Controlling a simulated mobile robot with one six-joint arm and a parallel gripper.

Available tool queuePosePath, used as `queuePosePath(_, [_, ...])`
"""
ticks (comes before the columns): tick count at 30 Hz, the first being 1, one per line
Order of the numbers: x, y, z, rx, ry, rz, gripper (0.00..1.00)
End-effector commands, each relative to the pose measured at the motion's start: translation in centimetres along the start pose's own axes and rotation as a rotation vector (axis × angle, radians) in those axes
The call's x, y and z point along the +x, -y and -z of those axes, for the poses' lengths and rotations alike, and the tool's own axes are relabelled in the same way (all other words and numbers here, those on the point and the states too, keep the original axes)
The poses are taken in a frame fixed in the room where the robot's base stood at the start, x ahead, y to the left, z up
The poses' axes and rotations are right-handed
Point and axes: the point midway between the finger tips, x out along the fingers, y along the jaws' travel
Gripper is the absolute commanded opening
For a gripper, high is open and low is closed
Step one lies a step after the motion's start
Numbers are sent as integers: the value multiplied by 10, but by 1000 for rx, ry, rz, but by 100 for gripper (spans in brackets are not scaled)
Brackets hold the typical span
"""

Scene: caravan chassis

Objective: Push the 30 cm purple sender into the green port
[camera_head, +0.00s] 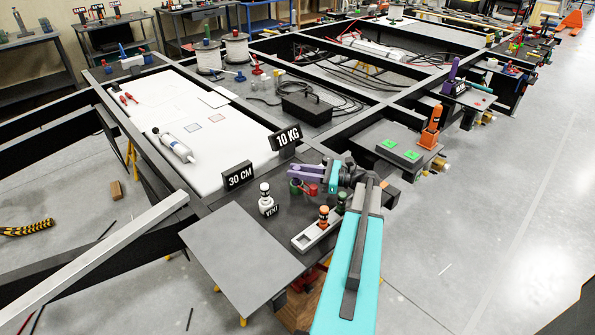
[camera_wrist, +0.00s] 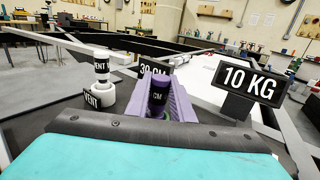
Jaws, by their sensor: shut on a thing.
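My gripper's lilac fingers (camera_wrist: 177,100) are shut on the purple sender (camera_wrist: 158,88), a dark purple cylinder with a black band lettered CM. In the wrist view it stands about upright between them. The green port (camera_wrist: 162,115) shows as a small green patch at the sender's foot. I cannot tell how deep the sender sits in it. In the head view my gripper (camera_head: 300,172) reaches left over the dark deck, with the green port (camera_head: 295,188) just below the fingertips. The sender is mostly hidden there.
A white VENT sender (camera_head: 265,198) stands left of the gripper. A pale block with an orange-topped sender (camera_head: 324,212) is in front. Red parts (camera_head: 312,188) lie close to the green port. The 30 CM sign (camera_head: 238,176) and 10 KG sign (camera_head: 286,138) stand behind.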

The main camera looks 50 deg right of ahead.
Motion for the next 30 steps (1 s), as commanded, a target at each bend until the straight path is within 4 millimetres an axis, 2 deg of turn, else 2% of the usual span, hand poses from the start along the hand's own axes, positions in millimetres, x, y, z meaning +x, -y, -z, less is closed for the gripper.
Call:
queuePosePath(5, [0, 0, 4, 0, -2, 0, 0])
queuePosePath(6, [0, 0, 4, 0, -2, 0, 23])
queuePosePath(10, [0, 0, 4, 0, -1, 0, 43])
queuePosePath(22, [-2, 0, 4, 0, -1, 0, 43])
queuePosePath(30, [-26, 0, 5, 0, -1, 1, 43])
